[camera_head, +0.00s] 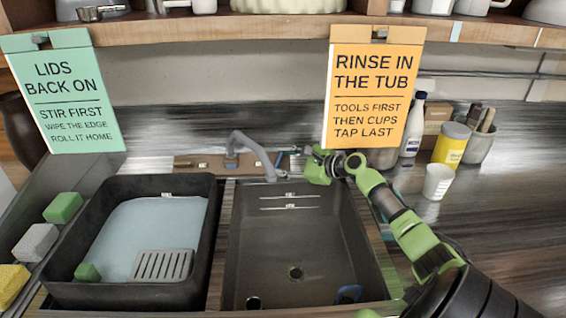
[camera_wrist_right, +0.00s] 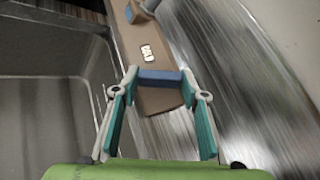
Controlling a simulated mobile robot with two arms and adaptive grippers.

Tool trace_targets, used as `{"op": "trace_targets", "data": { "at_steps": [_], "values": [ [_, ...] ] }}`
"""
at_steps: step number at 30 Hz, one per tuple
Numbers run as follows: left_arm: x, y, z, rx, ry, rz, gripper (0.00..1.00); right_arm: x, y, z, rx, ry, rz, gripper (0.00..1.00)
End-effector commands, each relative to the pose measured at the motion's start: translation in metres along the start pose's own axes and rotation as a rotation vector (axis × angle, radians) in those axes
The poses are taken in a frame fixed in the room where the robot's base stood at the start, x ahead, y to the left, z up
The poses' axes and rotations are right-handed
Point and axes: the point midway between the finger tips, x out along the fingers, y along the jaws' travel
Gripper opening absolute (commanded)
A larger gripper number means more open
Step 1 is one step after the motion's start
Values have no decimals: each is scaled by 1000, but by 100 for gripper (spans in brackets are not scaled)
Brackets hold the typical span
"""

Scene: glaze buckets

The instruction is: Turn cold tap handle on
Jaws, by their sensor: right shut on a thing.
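The cold tap handle is a blue bar (camera_wrist_right: 160,78) between my right gripper's fingertips in the right wrist view. In the head view a bit of the blue handle (camera_head: 279,159) shows beside the gripper. My right gripper (camera_head: 299,153) reaches in from the right to the back edge of the sink; its fingers also show in the right wrist view (camera_wrist_right: 160,84), shut on the handle from both sides. The grey tap spout (camera_head: 252,148) arches left of the handle over the sink's back edge. My left gripper is not in view.
A black tub (camera_head: 210,215) with pale liquid stands left. A white cup (camera_head: 437,182) and yellow can (camera_head: 451,145) stand right. An orange sign (camera_head: 373,85) hangs above my right gripper.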

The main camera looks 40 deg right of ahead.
Motion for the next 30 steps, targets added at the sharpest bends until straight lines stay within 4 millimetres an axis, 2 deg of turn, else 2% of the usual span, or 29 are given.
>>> {"op": "trace_targets", "data": {
  "at_steps": [1,2,3,13,17,23,30],
  "values": [
    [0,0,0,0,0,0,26,0,0,0,0,0,0,19],
    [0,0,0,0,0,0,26,0,0,0,0,0,0,48],
    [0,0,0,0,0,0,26,0,0,0,0,0,0,57],
    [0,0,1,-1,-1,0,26,0,0,0,0,0,0,57],
    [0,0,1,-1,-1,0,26,-6,1,0,0,1,1,57],
    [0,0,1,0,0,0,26,-34,6,-7,0,3,2,57],
    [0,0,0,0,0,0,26,-82,14,-20,2,3,1,57]
  ]
}}
